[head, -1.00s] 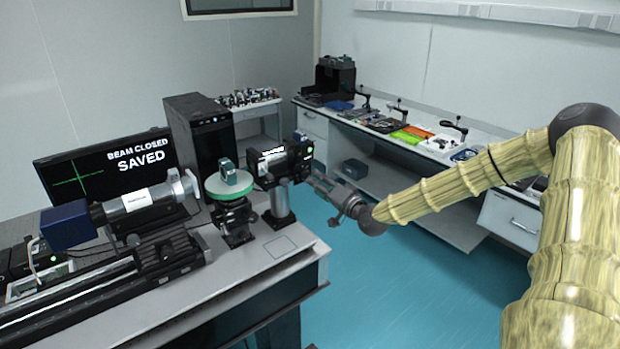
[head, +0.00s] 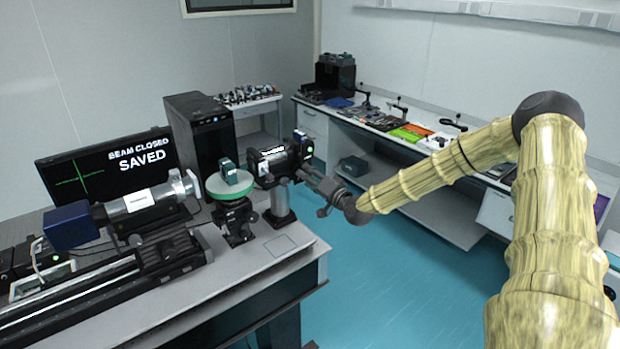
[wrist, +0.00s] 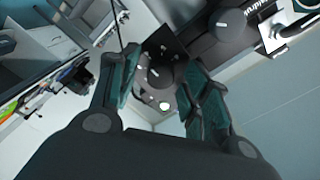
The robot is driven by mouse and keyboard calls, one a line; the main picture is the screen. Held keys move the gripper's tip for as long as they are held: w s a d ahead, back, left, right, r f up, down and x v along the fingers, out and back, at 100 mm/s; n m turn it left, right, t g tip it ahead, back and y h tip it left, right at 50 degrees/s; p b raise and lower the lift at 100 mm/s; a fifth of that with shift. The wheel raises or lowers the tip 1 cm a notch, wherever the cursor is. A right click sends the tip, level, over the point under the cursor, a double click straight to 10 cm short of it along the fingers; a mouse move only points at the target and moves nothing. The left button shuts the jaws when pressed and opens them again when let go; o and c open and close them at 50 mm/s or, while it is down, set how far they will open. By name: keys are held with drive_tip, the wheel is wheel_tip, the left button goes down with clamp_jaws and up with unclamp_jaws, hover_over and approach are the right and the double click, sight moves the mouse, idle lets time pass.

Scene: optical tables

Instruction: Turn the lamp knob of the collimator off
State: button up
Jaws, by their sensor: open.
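The collimator (head: 282,163) is a dark tube on a grey post at the right end of the optical table, with a small green light at its right end. My gripper (head: 310,174) is at the collimator's right end. In the wrist view my gripper (wrist: 161,68) is open, its fingers on either side of the knob; contact cannot be told. Another marked dark knob (wrist: 226,27) sits on the tube's side.
A green round stage (head: 229,184) stands just left of the collimator. A monitor (head: 105,165) reads "BEAM CLOSED SAVED". A grey tube (head: 140,203) on a rail lies farther left. A side bench (head: 380,122) with tools runs along the back right. The blue floor between is clear.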

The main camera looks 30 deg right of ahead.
drive_tip(key=c, duration=1.1)
drive_tip(key=shift+o, duration=0.2)
